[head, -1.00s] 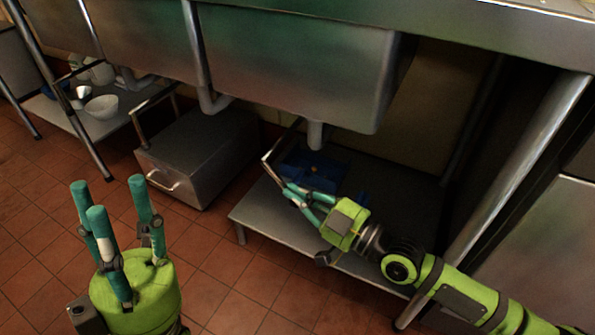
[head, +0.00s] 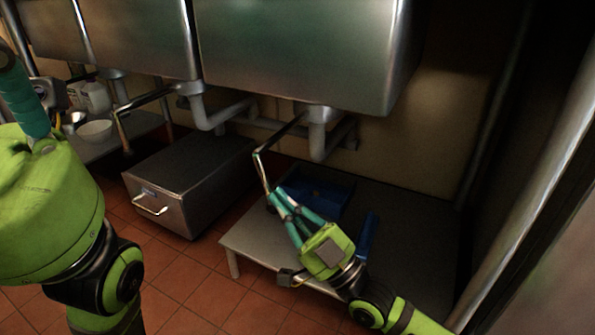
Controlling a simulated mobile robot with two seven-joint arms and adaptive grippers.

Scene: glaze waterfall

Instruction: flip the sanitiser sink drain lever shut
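The drain lever (head: 259,163) is a bent metal rod under the rightmost sink basin (head: 295,50). It reaches forward from the drain (head: 318,118), then bends down at its front end. I take it for the sanitiser sink's lever; no label shows. My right gripper (head: 272,199) has its teal fingertips at the lever's lower end, touching or very close. The fingers lie near each other, but whether they are closed on the rod is unclear. My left gripper (head: 22,95) is large at the left edge, with one teal finger showing and its tip cut off, away from the lever.
A similar lever (head: 146,101) sits under the middle basin. A metal box (head: 185,178) with a handle stands on the tiled floor. A low shelf (head: 262,245) bears a blue tray (head: 318,190) and a blue object (head: 367,238). White bowl (head: 95,131) at left. Grey pipes run behind.

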